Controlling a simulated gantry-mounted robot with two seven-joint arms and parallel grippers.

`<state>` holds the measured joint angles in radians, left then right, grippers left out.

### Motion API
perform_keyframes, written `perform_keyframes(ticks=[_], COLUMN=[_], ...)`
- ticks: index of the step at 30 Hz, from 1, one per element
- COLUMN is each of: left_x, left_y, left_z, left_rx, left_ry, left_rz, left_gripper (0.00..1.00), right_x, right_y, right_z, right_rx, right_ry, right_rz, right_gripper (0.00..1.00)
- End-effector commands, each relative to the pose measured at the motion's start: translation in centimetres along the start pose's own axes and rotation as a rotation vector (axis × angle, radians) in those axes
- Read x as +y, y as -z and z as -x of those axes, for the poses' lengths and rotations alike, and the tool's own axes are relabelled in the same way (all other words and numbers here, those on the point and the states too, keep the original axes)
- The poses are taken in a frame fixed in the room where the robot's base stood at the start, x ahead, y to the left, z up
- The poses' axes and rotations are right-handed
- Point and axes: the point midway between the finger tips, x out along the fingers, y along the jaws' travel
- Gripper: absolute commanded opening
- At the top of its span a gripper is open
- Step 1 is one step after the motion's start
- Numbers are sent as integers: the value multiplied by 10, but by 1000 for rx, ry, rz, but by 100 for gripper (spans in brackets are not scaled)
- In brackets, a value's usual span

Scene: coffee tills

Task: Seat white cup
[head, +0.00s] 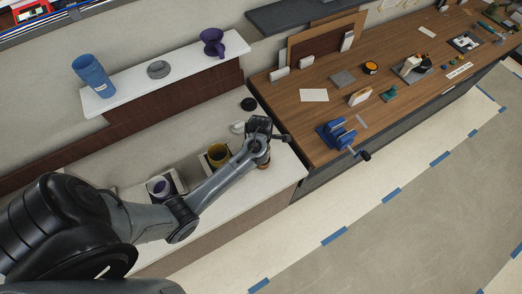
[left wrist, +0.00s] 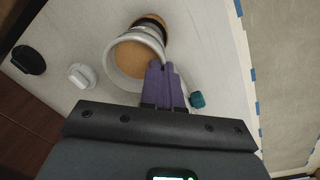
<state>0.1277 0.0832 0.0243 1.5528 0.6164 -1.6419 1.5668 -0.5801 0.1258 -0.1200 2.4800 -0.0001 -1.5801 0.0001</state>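The white cup (left wrist: 110,62) shows in the left wrist view with its round pale rim facing the camera and a tan-brown inside. My left gripper (left wrist: 164,68) has its two purple fingers close together at the cup's right side, shut on its wall or handle; which of the two I cannot tell. A round brown piece with a dark rim (left wrist: 152,21) shows just beyond the cup, partly hidden by it. Whether the cup touches it is not clear. In the head view my left gripper (head: 260,148) is over the counter's right end and hides most of the cup.
A purple cup (head: 160,187) and a yellow cup (head: 218,158) stand in holders along the counter. A white knob-like piece (left wrist: 82,75), a black one (left wrist: 28,60) and a teal one (left wrist: 197,100) lie around the cup. A wooden bench (head: 313,95) adjoins on the right.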

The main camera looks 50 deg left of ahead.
Motion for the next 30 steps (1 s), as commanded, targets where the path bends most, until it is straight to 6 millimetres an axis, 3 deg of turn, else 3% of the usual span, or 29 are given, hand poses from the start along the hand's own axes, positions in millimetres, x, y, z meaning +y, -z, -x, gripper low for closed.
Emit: perform_keyframes(ticks=[30], left_x=[-2], left_y=[0], left_z=[-36], left_rx=[-1], left_ry=[-1], left_rz=[0], left_gripper=[0], right_x=[-2], right_y=[-5], right_z=[-16], right_rx=[1], right_ry=[4], right_rz=[-5], right_gripper=[43])
